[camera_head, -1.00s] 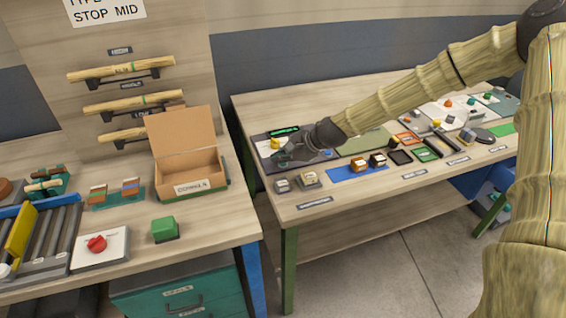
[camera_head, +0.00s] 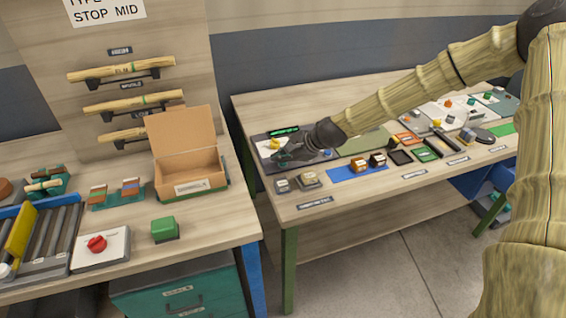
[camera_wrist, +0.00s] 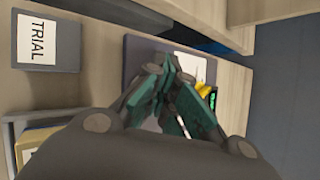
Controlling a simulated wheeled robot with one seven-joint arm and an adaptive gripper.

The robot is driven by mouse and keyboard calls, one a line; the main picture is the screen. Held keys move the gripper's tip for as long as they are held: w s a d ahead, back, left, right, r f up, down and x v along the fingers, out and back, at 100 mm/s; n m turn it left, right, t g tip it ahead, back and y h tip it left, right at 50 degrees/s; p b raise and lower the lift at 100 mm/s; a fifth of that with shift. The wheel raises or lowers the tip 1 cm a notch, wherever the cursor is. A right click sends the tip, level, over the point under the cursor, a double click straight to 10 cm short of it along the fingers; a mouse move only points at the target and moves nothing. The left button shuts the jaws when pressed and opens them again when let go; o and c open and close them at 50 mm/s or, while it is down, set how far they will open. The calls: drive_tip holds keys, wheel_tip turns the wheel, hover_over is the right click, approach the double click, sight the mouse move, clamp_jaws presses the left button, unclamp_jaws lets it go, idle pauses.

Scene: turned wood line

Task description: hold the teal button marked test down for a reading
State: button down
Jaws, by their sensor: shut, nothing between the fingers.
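My gripper (camera_head: 283,156) is over the left end of a dark panel (camera_head: 258,139) on the right-hand table. Its fingers are shut and empty, pointing down at the panel; they also show in the wrist view (camera_wrist: 162,78). The panel carries a lit green display (camera_head: 284,131) and a yellow knob (camera_head: 275,144), which in the wrist view (camera_wrist: 203,90) shows just right of the fingers. I cannot make out the teal test button; the fingers cover that part of the panel. Whether the fingertips touch anything there cannot be told.
Small blocks (camera_head: 308,179) and a blue mat (camera_head: 345,174) lie in front of the panel. A grey block labelled TRIAL (camera_wrist: 48,42) shows in the wrist view. An open cardboard box (camera_head: 190,172) stands on the left table. The right table's back left is clear.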

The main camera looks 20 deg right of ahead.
sight(281, 165)
drive_tip(key=shift+r+p, duration=0.55)
drive_tip(key=shift+r, duration=0.25)
drive_tip(key=shift+r+p, duration=1.85)
drive_tip(key=shift+r, duration=0.65)
